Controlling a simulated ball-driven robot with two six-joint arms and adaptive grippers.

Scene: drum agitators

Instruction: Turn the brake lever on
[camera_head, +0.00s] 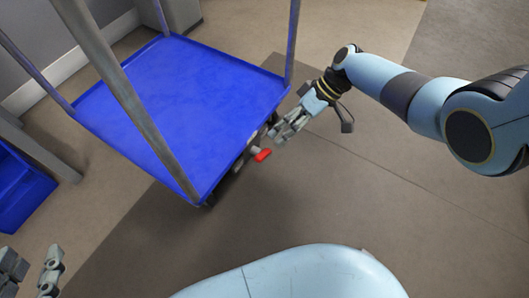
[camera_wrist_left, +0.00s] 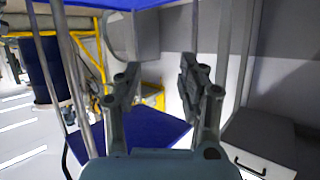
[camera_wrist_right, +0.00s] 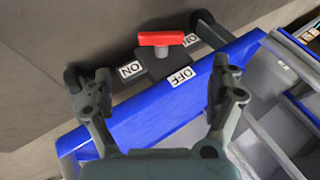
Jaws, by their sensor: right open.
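The brake lever with its red handle (camera_head: 263,155) sits at the near right edge of the blue cart (camera_head: 180,100). In the right wrist view the red handle (camera_wrist_right: 160,39) lies roughly crosswise above a dark mount, with an ON label (camera_wrist_right: 131,69) and an OFF label (camera_wrist_right: 181,77) beside it. My right gripper (camera_head: 280,133) is close to the lever; in its wrist view the open fingers (camera_wrist_right: 155,82) frame the lever from left and right, with no clear contact. My left gripper (camera_head: 32,268) is at the lower left, open and empty (camera_wrist_left: 158,85), away from the lever.
Grey posts (camera_head: 135,95) rise from the cart's corners. Another blue piece (camera_head: 20,185) stands at the left. A white drawer cabinet (camera_wrist_left: 262,145) and a yellow frame (camera_wrist_left: 95,62) show in the left wrist view. The floor (camera_head: 350,200) right of the cart is clear.

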